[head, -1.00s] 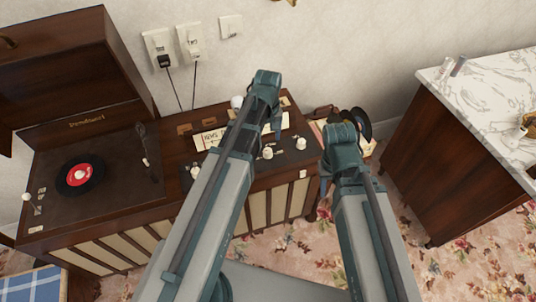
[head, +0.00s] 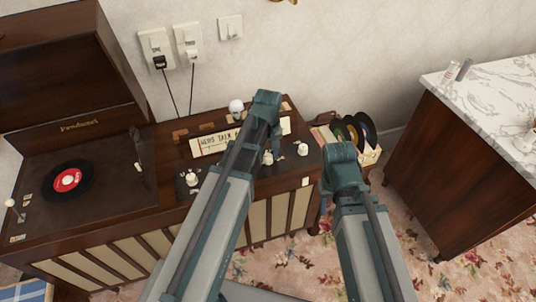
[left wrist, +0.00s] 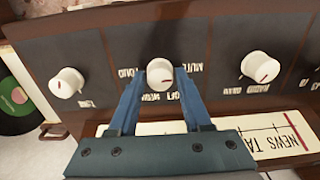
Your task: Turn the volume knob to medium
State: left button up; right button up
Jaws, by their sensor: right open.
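The volume knob is a white, round knob with a red mark, the middle one in the left wrist view (left wrist: 160,72). Small printed labels, one reading MUTE, surround it upside down. It also shows in the head view (head: 268,158). My left gripper (left wrist: 161,80) has one blue finger on each side of the knob, close against it. In the head view my left gripper (head: 274,143) is partly hidden by its arm. My right gripper (head: 326,188) is mostly hidden behind its own arm, right of the radio console (head: 130,215), and holds nothing that I can see.
Other white knobs sit on the panel on either side (left wrist: 67,82) (left wrist: 260,66). A turntable with a black record (head: 68,180) is at the left under a raised lid. A record rack (head: 368,158) and marble-topped cabinet (head: 450,160) stand at the right.

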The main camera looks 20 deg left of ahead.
pick_arm(q)
grip_shut()
jog(key=shift+m, duration=0.3)
jog(key=m, duration=0.9)
jog(key=shift+m, duration=0.3)
jog(key=m, duration=0.3)
jog(key=shift+m, duration=0.3)
jog(key=m, duration=0.3)
jog(key=shift+m, duration=0.3)
jog(key=m, duration=0.6)
jog(key=shift+m, duration=0.3)
